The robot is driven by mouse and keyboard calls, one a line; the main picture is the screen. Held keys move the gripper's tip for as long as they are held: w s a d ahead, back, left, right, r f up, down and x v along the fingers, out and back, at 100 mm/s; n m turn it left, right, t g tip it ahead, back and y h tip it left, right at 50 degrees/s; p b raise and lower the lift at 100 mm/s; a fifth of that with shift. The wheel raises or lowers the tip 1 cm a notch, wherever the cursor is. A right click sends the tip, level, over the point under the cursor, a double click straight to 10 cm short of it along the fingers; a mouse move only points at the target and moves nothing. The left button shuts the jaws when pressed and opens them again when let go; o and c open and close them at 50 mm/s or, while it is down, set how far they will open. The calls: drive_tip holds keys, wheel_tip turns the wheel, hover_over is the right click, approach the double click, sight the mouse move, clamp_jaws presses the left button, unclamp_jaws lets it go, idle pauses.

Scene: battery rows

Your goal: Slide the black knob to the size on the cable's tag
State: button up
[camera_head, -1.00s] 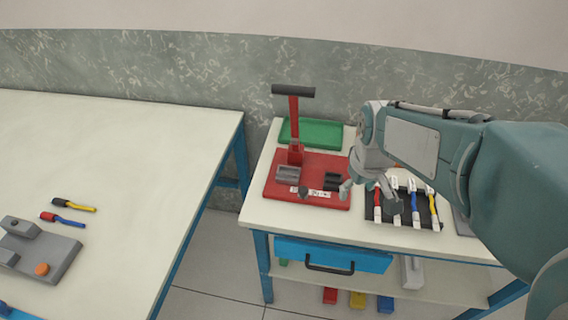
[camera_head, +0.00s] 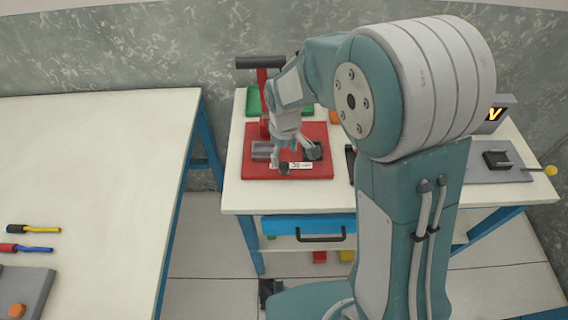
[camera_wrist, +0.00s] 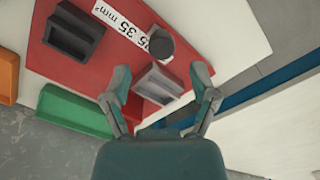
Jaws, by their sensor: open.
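The black knob (camera_wrist: 161,45) is a dark round cap in the wrist view, at one end of a white size strip (camera_wrist: 120,22). Part of the strip's print is covered by the knob; "35" and "mm²" are readable. The strip lies on the red press base (camera_wrist: 60,65). My gripper (camera_wrist: 161,82) is open, its fingers apart on either side of a grey block (camera_wrist: 158,84), with the knob beyond the fingertips. In the head view my gripper (camera_head: 296,158) hangs low over the red base. No cable tag is readable.
A black block (camera_wrist: 74,35) sits on the red base. A red lever with a black bar handle (camera_head: 260,62) rises behind my gripper. A green tray (camera_head: 253,101) is at the back. Two cables (camera_head: 34,229) lie on the left table. My arm hides the table's right middle.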

sight(284, 164)
drive_tip(key=f, duration=0.4)
drive_tip(key=shift+a+f, duration=0.2)
drive_tip(key=shift+a, duration=0.05)
drive_tip(key=shift+d+f, duration=0.15)
drive_tip(key=shift+f, duration=0.4)
